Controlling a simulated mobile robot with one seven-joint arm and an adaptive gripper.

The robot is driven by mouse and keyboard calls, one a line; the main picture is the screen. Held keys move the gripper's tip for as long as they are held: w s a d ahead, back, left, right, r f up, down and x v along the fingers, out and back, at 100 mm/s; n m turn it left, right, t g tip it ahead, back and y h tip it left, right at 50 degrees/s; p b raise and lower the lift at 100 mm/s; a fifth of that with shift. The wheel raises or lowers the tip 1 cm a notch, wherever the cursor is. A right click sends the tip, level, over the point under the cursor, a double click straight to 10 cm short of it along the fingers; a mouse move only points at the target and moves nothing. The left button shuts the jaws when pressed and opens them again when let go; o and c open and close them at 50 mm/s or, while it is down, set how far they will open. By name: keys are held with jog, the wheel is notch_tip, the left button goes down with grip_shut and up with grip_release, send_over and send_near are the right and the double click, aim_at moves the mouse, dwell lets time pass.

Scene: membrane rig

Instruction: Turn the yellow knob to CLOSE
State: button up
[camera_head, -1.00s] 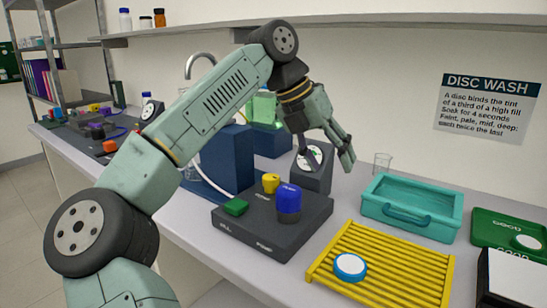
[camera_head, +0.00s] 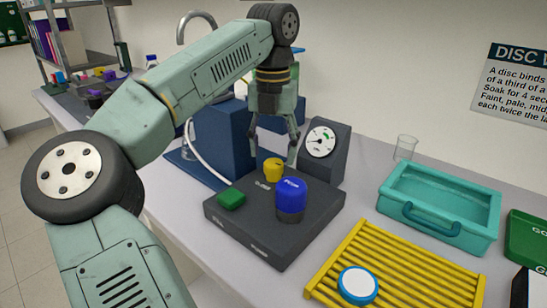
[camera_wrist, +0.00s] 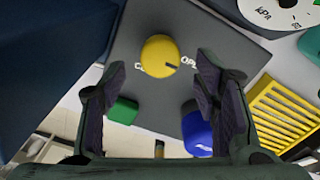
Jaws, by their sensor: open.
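The yellow knob (camera_head: 273,169) stands on the dark control box (camera_head: 240,238), behind a green button (camera_head: 231,199) and a blue knob (camera_head: 290,199). In the wrist view the yellow knob (camera_wrist: 160,56) lies ahead of and between my fingers, with its dark pointer mark toward the right, near the "OPE..." lettering. "C..." lettering shows at its left, partly covered. My gripper (camera_head: 273,145) points down above and just behind the yellow knob. In the wrist view its two fingers (camera_wrist: 160,88) are spread with nothing between the tips. They appear apart from the knob.
A gauge (camera_head: 320,141) stands behind the box at right. A blue block (camera_head: 222,140) with a white hose is at left. A yellow rack (camera_head: 395,270) with a white-blue disc (camera_head: 357,284), a teal tray (camera_head: 440,205) and a glass beaker (camera_head: 405,147) are to the right.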

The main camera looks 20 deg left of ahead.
aim_at(274, 170)
jog(key=shift+f, duration=1.45)
jog(key=shift+c, duration=0.2)
jog(key=c, duration=1.1)
